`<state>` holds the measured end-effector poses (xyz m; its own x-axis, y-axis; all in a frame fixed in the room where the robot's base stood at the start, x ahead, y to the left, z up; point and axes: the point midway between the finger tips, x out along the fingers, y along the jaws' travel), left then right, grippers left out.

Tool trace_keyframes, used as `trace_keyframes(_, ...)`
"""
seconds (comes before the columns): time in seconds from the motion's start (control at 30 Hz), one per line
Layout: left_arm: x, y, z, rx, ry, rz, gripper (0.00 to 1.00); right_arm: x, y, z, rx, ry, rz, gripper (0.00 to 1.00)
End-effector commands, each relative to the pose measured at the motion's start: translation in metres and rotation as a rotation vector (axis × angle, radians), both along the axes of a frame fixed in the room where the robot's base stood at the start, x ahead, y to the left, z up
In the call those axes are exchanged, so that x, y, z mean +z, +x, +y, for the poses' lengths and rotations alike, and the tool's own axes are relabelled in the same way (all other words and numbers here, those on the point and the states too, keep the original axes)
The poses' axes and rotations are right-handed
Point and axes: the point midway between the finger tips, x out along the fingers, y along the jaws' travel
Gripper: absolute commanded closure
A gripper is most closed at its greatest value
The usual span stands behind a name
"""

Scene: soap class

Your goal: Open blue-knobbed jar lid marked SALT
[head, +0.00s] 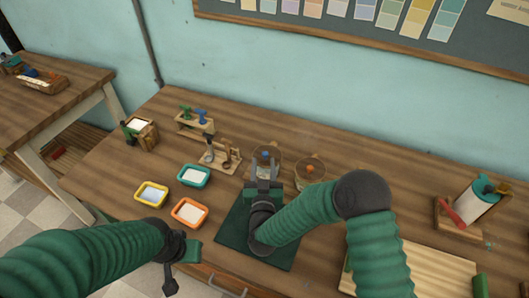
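The jar with the blue knob (265,155) stands near the middle of the table, with its lid on. Its SALT marking cannot be read here. A similar jar with an orange knob (310,170) stands just to its right. My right gripper (264,168) is in front of the blue-knobbed jar and hides its lower front. Its two fingers are spread apart, with nothing seen between them; I cannot tell whether they touch the jar. My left gripper (184,266) is at the lower left, near the table's front edge, and its finger opening is unclear.
Teal (194,176), yellow (151,194) and orange (189,212) trays lie left of a dark green mat (232,238). A small wooden stand (219,157) is left of the jars. A ribbed wooden board (437,271) and a bottle holder (462,217) are at right.

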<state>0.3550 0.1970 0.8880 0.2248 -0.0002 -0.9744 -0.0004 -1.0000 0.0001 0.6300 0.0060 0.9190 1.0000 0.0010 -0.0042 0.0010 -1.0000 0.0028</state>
Motion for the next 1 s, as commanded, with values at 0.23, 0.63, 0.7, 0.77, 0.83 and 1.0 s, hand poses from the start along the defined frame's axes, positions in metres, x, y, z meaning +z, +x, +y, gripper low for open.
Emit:
trace_keyframes(0.23, 0.000, 0.000, 0.000, 0.001, 0.000, 0.000, 0.64, 0.000, 0.046, -0.006, -0.002, 0.006, -0.002, 0.61)
trace_keyframes(0.63, 0.000, 0.000, 0.000, 0.000, 0.000, 0.000, 0.64, 0.000, 0.054, -0.002, 0.000, 0.001, -0.001, 0.68)
trace_keyframes(0.7, 0.000, 0.000, 0.000, 0.000, 0.000, 0.000, 0.64, 0.000, 0.054, -0.002, 0.000, 0.001, -0.001, 0.77)
trace_keyframes(0.77, 0.000, 0.000, 0.000, 0.000, 0.000, 0.000, 0.64, 0.000, 0.054, -0.002, 0.000, 0.002, -0.001, 0.85)
trace_keyframes(0.83, 0.000, 0.000, 0.000, 0.001, 0.000, 0.000, 0.64, 0.000, 0.054, -0.003, 0.001, 0.003, 0.000, 0.94)
trace_keyframes(1.0, 0.000, 0.000, 0.000, 0.000, 0.000, 0.000, 0.64, 0.000, 0.054, -0.002, 0.003, 0.004, 0.000, 1.00)
